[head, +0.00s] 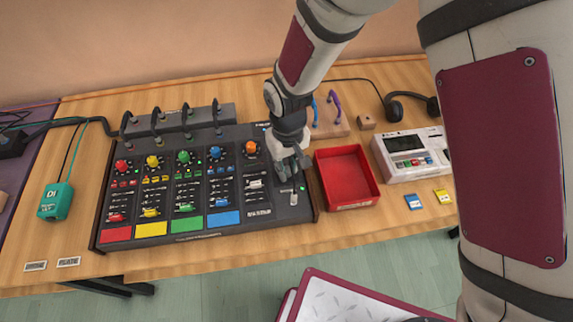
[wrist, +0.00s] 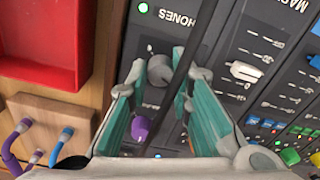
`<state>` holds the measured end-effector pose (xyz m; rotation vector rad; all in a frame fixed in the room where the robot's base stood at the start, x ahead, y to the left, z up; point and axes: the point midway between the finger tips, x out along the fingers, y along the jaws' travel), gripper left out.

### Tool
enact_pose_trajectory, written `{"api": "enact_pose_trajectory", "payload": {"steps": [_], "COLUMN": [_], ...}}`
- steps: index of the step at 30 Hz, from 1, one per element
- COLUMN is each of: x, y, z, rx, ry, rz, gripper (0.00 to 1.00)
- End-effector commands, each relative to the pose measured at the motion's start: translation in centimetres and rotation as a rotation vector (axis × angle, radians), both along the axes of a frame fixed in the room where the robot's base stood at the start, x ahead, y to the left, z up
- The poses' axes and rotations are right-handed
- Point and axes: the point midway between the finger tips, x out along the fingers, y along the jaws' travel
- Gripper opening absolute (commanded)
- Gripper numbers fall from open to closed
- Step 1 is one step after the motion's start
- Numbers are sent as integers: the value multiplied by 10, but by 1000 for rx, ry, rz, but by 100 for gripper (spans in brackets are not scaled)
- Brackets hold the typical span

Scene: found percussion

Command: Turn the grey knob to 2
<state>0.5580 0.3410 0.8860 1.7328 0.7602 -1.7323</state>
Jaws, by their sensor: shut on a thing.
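The mixing console (head: 106,205) lies on the wooden table with rows of coloured knobs and faders. My gripper (head: 291,172) is down at the console's right-hand section. In the wrist view my gripper (wrist: 172,68) has its two teal-padded fingers close together near the "PHONES" label, shut on what seems to be the grey knob (wrist: 160,72). A purple knob (wrist: 140,128) shows between the fingers, nearer the palm.
A red tray (head: 346,203) stands right of the console, with a white device (head: 410,155) beyond it. A white fader cap (wrist: 245,72) is beside my fingers. Headphones (head: 405,105) lie at the back right. A teal box (head: 56,201) is at the left.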

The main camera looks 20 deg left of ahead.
Motion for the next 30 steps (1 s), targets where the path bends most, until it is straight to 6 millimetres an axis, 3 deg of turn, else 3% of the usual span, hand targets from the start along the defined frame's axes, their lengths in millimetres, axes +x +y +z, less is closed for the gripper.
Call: {"api": "enact_pose_trajectory", "payload": {"steps": [12,30], "x": [-2,-1], "y": [0,0], "z": [0,-1], "rx": [-1,-1], "ry": [1,2], "rz": [-229,-277], "gripper": [0,0]}}
